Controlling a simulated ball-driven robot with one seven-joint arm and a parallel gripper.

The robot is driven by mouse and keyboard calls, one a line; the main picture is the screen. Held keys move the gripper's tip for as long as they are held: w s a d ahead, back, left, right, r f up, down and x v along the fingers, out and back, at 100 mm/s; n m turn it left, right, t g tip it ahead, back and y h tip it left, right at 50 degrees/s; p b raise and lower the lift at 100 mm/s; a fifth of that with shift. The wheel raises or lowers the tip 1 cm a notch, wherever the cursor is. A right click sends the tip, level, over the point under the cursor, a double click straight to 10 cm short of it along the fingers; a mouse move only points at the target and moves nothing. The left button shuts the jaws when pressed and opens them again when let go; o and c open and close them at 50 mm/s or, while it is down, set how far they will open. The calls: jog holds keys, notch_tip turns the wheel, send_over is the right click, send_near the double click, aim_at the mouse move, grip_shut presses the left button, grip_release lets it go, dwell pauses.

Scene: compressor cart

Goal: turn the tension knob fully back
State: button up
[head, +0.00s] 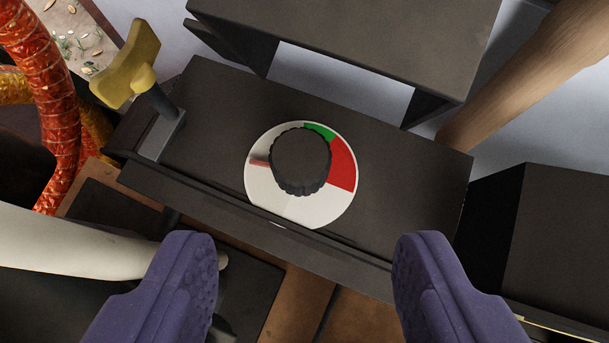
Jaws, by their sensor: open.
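The tension knob (300,161) is black with a ribbed edge. It stands on a round white dial (277,205) with a green patch and a red sector at its upper right. A reddish mark (259,160) shows on the dial just left of the knob. The dial sits on a dark panel (410,185). My gripper (303,270) shows as two purple fingers at the bottom of the head view. They are wide apart with nothing between them, and lie below the knob in the picture without touching it.
A yellow T-shaped handle (128,68) on a dark stem stands at the panel's left end. Red and orange ribbed hoses (45,80) hang at the far left. A dark box-like part (345,40) overhangs behind the dial. A dark block (550,240) stands at the right.

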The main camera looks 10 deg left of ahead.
aim_at(303, 172)
jog(key=shift+b+x, duration=0.45)
jog(key=shift+x, duration=3.45)
jog(key=shift+s+a, duration=0.1)
jog(key=shift+c, duration=0.4)
jog(key=c, duration=1)
jog(key=shift+o, duration=0.2)
jog(key=shift+f, duration=0.1)
jog(key=shift+n+y, duration=0.6)
jog(key=shift+n, duration=0.1)
jog(key=o, duration=1)
jog(key=shift+o, duration=0.2)
